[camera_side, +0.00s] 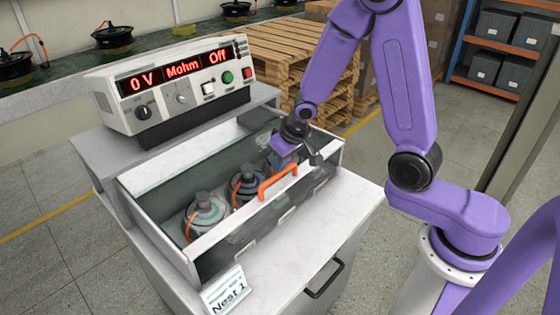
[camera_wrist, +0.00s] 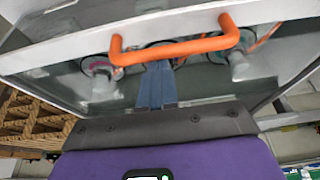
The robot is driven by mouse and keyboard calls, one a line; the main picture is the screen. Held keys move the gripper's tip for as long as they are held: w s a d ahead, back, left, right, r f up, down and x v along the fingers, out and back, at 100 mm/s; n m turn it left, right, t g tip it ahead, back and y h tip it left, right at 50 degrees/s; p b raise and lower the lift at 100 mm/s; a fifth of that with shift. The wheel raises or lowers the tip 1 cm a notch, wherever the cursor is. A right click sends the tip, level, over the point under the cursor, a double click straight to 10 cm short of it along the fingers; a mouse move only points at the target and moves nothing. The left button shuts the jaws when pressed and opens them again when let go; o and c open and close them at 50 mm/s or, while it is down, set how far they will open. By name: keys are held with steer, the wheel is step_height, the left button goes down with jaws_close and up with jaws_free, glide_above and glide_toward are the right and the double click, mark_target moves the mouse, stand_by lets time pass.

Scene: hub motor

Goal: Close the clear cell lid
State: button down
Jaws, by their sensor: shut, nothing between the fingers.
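The clear cell lid (camera_side: 235,232) has a pale frame strip with an orange handle (camera_side: 278,183). Motors show inside the cell around it, and I cannot tell the lid's exact angle. My gripper (camera_side: 285,152) is at the far right end of the cell, close to the handle. In the wrist view the handle (camera_wrist: 175,48) crosses the top, and the blue fingers of my gripper (camera_wrist: 158,72) are together, empty, pointing at the handle's middle. Whether they touch it is unclear.
Hub motors (camera_side: 205,213) sit in a row in the cell. A tester (camera_side: 170,85) reading 0 V, Mohm, Off stands behind it. A "Nest 1" sign (camera_side: 228,291) is at the front corner. The pale bench top (camera_side: 335,220) right of the cell is clear.

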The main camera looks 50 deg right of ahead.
steer(key=shift+s, duration=0.4)
steer(key=shift+s+r, duration=0.15)
steer(key=shift+r, duration=0.55)
steer(key=w+v, duration=0.1)
steer(key=v, duration=0.6)
steer(key=s+a+r+n+g, duration=0.2)
steer(key=s+n, duration=1)
steer(key=s, duration=1.3)
steer(key=shift+s+r+n+g, duration=0.2)
steer(key=shift+r+n+g, duration=0.1)
steer(key=shift+g, duration=0.7)
